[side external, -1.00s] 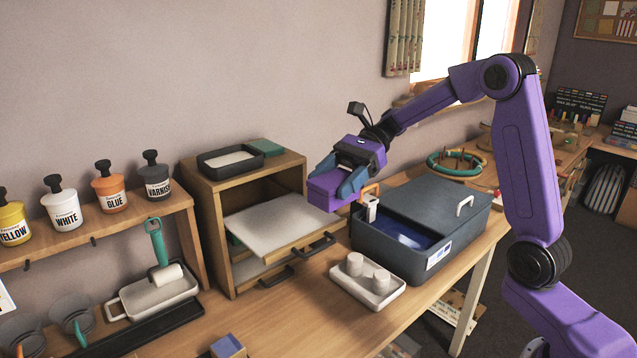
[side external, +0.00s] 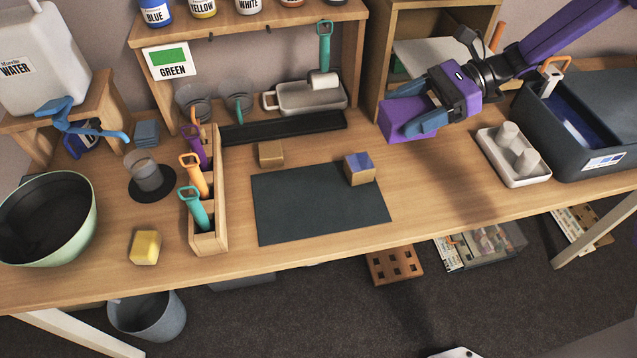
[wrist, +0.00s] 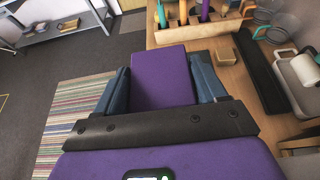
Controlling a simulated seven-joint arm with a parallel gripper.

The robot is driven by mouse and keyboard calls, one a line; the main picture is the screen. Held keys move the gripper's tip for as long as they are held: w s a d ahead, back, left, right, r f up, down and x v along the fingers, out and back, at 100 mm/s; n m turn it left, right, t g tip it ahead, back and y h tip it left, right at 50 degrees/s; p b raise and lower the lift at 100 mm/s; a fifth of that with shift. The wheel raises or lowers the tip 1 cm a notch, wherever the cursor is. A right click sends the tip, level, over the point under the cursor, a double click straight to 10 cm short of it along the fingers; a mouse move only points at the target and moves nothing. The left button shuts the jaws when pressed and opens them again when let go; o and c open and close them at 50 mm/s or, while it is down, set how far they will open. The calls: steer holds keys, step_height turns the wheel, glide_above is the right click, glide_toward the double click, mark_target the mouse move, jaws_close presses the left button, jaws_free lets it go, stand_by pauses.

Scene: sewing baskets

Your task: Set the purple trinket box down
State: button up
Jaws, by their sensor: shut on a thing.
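The purple trinket box (side external: 396,116) is a plain purple block. My gripper (side external: 414,118) is shut on it, with a blue finger on each side. In the side external view the box is at the right of the middle, in front of the wooden cabinet, and appears to be above the table; the exact gap cannot be told. In the wrist view the box (wrist: 163,77) sits between the two blue fingers (wrist: 165,88). Its underside is hidden.
A dark mat (side external: 310,205) lies on the table with a small blue-topped wooden block (side external: 360,170) on its corner. A small wooden block (side external: 271,153) is behind it. A white tray with cylinders (side external: 528,176) and a dark bin (side external: 590,165) stand right. Bare tabletop (side external: 430,175) lies between.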

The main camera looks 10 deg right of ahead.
steer(key=s+a+f, duration=0.7)
steer(key=a+f, duration=0.1)
steer(key=f, duration=0.3)
steer(key=w+a+f, duration=0.9)
steer(key=shift+w+a+f, duration=0.15)
steer(key=shift+a+f, duration=0.1)
steer(key=shift+a, duration=0.05)
steer(key=shift+w+a+f, duration=0.1)
steer(key=shift+f, duration=1.6)
steer(key=shift+f, duration=0.1)
steer(key=o, duration=1.1)
steer(key=shift+c, duration=0.2)
